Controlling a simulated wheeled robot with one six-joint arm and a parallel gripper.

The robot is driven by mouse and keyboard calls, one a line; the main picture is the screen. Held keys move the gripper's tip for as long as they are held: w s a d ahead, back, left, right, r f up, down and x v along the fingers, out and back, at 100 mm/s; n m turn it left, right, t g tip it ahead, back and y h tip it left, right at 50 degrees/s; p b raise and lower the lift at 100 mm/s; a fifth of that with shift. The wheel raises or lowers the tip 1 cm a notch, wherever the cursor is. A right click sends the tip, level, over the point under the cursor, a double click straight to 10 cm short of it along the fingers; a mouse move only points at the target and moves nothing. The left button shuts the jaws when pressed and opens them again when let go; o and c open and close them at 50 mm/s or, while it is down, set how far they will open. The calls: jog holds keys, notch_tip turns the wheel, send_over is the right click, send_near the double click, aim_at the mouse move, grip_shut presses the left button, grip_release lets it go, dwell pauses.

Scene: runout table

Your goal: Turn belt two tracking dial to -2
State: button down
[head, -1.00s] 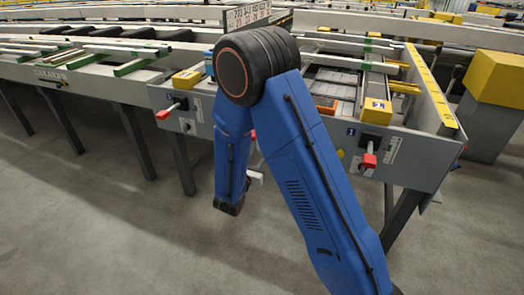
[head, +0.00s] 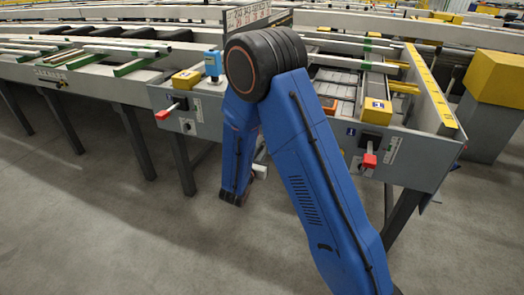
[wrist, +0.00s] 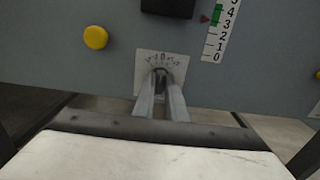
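In the wrist view a small dial with a dark knob (wrist: 161,73) sits on a white scale plate (wrist: 147,61) on a grey panel. Numbers arc over its top, with a 0 near the middle; the others are too blurred to read, and no pointer reading is clear. The two pale fingers of my gripper (wrist: 161,78) reach up to the knob, one on each side, with a narrow gap between them. I cannot tell whether they press on it. The fingertips partly hide the knob. In the head view my arm hides the dial, and the fingers cannot be made out.
A yellow button (wrist: 95,37) is left of the dial; a vertical scale (wrist: 221,28) with a red pointer and green band is at upper right. In the head view, red-handled levers (head: 163,115) and (head: 369,160) project from the table front. The grey floor (head: 90,230) is open.

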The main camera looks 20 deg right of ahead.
jog(key=shift+n, duration=0.3)
jog(key=shift+w+a+n, duration=0.1)
jog(key=shift+n, duration=3.5)
jog(key=c, duration=1.8)
grip_release()
jog(key=v, duration=1.7)
jog(key=shift+s, duration=0.2)
jog(key=shift+a, duration=0.15)
